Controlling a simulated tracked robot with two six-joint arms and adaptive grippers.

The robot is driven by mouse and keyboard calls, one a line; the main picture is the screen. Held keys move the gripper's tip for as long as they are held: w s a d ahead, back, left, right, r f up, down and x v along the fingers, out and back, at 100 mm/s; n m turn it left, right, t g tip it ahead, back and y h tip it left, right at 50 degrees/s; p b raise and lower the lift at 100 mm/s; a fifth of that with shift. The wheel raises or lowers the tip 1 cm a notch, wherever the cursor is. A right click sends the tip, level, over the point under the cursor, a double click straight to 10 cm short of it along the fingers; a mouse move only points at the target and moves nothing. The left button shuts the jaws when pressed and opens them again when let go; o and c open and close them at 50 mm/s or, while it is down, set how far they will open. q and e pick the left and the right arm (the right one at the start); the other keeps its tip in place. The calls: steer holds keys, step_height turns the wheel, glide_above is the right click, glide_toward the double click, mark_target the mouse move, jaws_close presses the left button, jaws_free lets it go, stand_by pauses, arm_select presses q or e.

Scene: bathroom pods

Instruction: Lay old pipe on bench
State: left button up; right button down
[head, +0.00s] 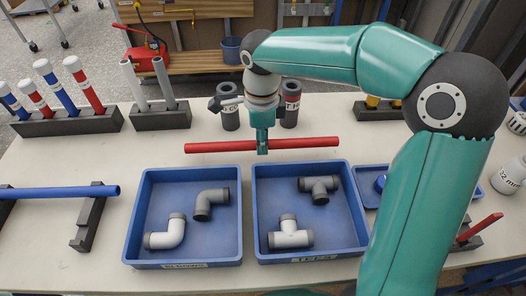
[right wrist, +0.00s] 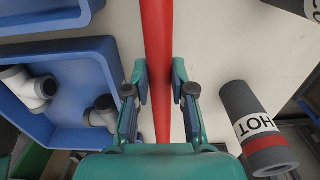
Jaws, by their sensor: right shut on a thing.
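A long red pipe (head: 215,147) lies level from left to right behind the two middle blue trays. My right gripper (head: 262,145) points down and is shut on the pipe near its middle. In the right wrist view the red pipe (right wrist: 158,35) runs between the two fingers (right wrist: 161,82). The pale bench (head: 100,155) is under it. I cannot tell whether the pipe touches the bench or hangs just above it. My left gripper is not in view.
The tees tray (head: 312,258) and the elbows tray (head: 183,263) hold grey fittings in front of the pipe. Two dark cylinders (head: 290,105) (head: 229,115) stand close behind it; one reads HOT in the wrist view (right wrist: 255,125). A blue pipe (head: 60,192) rests on stands at left.

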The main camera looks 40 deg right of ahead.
mark_target(262, 160)
steer(key=shift+f, duration=2.1)
steer(key=c, duration=1)
jaws_free()
steer(key=shift+f+b, duration=0.1)
steer(key=shift+b, duration=0.2)
steer(key=shift+r, duration=0.25)
step_height(262, 160, up, 12)
steer(key=shift+f+p, duration=0.1)
steer(key=shift+p, duration=0.8)
